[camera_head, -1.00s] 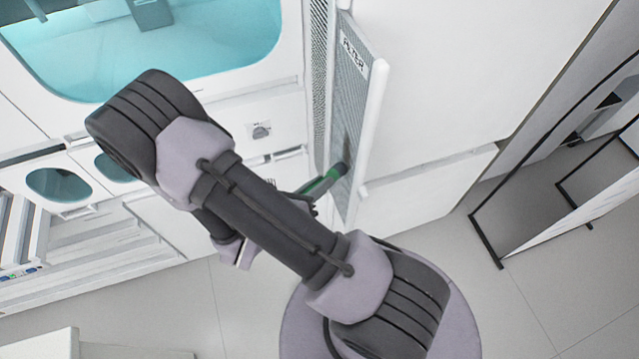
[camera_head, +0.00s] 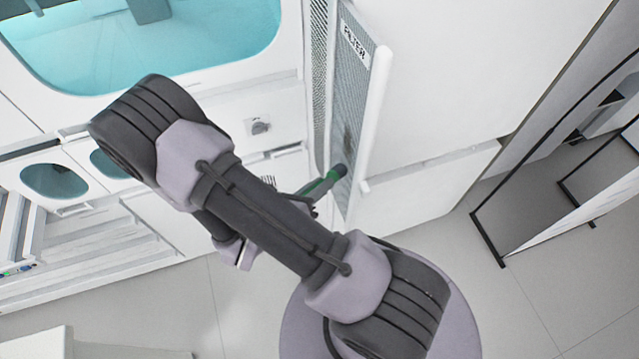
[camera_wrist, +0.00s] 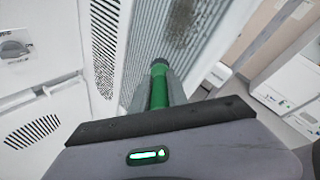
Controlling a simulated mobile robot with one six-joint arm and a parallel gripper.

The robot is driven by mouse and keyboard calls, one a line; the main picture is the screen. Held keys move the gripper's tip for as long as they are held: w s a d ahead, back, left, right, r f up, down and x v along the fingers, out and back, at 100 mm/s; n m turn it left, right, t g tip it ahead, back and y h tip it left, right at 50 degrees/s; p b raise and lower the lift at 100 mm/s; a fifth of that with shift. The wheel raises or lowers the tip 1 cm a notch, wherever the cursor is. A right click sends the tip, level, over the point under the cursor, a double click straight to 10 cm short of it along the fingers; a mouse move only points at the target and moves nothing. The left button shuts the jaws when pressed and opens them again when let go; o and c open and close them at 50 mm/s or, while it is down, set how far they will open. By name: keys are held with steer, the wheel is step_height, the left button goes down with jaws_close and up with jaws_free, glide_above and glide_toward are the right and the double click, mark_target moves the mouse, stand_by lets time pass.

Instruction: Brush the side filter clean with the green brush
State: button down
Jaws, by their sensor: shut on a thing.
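The side filter (camera_head: 352,88) is an upright grey mesh panel in a white frame, labelled FILTER, on the side of the white machine. It also shows in the wrist view (camera_wrist: 160,50), with a dark dirty patch (camera_wrist: 184,22) on its mesh. The green brush (camera_head: 322,186) has a dark round head close to the lower part of the filter. I cannot tell whether the head touches the mesh. My gripper (camera_wrist: 163,92) is shut on the brush's green handle (camera_wrist: 158,85). In the head view my arm hides most of the gripper.
A white machine with a teal window (camera_head: 150,40) and a small knob (camera_head: 260,127) stands left of the filter. A white cabinet (camera_head: 450,80) is to its right. A black-framed panel (camera_head: 540,190) stands at far right. Floor (camera_head: 530,300) is clear at lower right.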

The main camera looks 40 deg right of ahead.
steer(key=shift+r+p, duration=1.65)
steer(key=shift+r, duration=0.15)
steer(key=shift+r+p, duration=0.55)
steer(key=shift+r, duration=0.1)
steer(key=shift+r+p, duration=1.55)
steer(key=shift+r, duration=0.25)
steer(key=shift+f, duration=0.15)
steer(key=shift+f+b, duration=1.45)
steer(key=shift+f, duration=0.2)
steer(key=shift+r, duration=0.1)
